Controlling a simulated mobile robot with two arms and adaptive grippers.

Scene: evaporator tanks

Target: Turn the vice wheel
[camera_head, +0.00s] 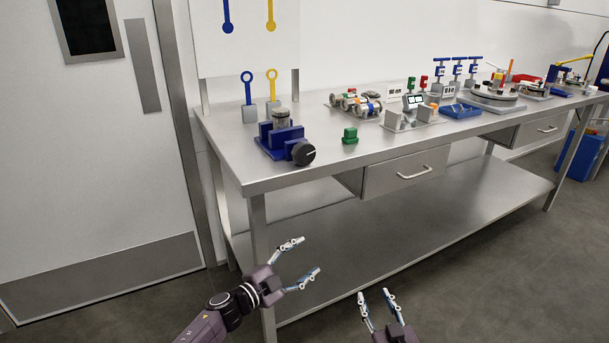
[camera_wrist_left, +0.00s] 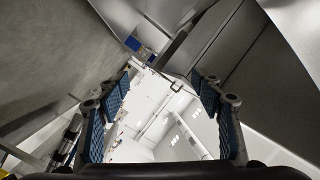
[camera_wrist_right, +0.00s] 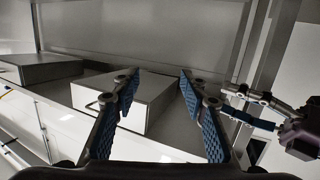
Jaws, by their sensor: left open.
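The vice (camera_head: 278,137) is blue and sits near the left front corner of the steel workbench. It clamps or holds a grey cylindrical part between its jaws. Its wheel (camera_head: 304,153) is a round black knob at the front, facing the bench edge. My left gripper (camera_head: 308,260) is open and empty, below the bench top and in front of it, apart from the wheel. My right gripper (camera_head: 375,297) is open and empty, lower and further right. Neither wrist view clearly shows the vice. The left gripper also shows at the right of the right wrist view (camera_wrist_right: 250,110).
The workbench (camera_head: 330,185) has a lower shelf and a drawer (camera_head: 408,174) with a handle. A green block (camera_head: 350,135) stands right of the vice. Blue and yellow ring-topped tools (camera_head: 248,98) stand behind it. More equipment lines the right side. The bench's front edge lies above both grippers.

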